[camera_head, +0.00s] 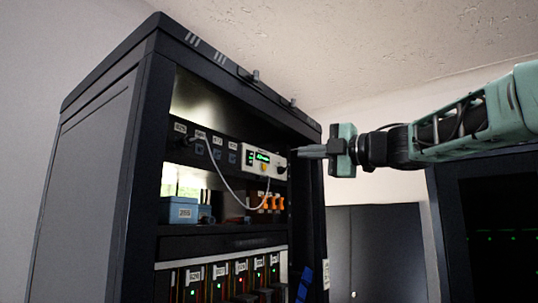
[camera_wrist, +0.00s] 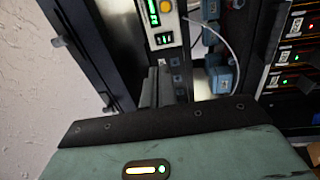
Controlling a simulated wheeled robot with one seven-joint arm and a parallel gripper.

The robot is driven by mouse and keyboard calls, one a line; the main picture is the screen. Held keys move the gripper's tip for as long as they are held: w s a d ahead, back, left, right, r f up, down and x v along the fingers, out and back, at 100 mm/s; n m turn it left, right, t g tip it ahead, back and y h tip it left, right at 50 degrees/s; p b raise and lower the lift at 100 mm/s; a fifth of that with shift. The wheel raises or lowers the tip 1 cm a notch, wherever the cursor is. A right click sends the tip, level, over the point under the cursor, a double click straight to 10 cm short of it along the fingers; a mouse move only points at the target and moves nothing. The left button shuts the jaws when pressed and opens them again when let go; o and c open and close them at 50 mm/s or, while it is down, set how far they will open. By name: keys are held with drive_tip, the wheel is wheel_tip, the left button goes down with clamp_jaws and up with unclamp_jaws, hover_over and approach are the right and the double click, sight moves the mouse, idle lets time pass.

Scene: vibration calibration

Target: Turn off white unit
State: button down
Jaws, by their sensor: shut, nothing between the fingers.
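The white unit (camera_head: 250,161) is a small panel with a lit green display, a yellow button and a dark knob at its right end, mounted in the upper part of a black rack. In the wrist view the white unit (camera_wrist: 171,22) shows at the top, with its green display, yellow button and a small dark element with green marks. My gripper (camera_head: 300,152) is shut and empty, its tips pointing left beside the unit's right end. In the wrist view my gripper (camera_wrist: 158,84) lies just below the unit. Whether the tips touch it cannot be told.
A white cable (camera_head: 224,177) hangs across the rack front. A blue box (camera_head: 178,212) and orange connectors (camera_head: 270,201) sit on the shelf below. Another dark rack (camera_head: 492,225) stands at right, beneath my arm.

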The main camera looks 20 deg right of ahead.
drive_tip(key=p, duration=0.6)
approach(252, 152)
drive_tip(key=x, duration=0.5)
drive_tip(key=shift+w+a+f, duration=0.1)
drive_tip(key=shift+w+f, duration=0.05)
drive_tip(key=shift+w, duration=0.1)
drive_tip(key=shift+w+a, duration=0.35)
drive_tip(key=shift+w, duration=0.2)
drive_tip(key=shift+w+a+r+p, duration=0.15)
drive_tip(key=shift+w+r+p, duration=0.1)
drive_tip(key=shift+p, duration=0.15)
drive_tip(key=shift+s+r, duration=0.1)
drive_tip(key=shift+s, duration=0.05)
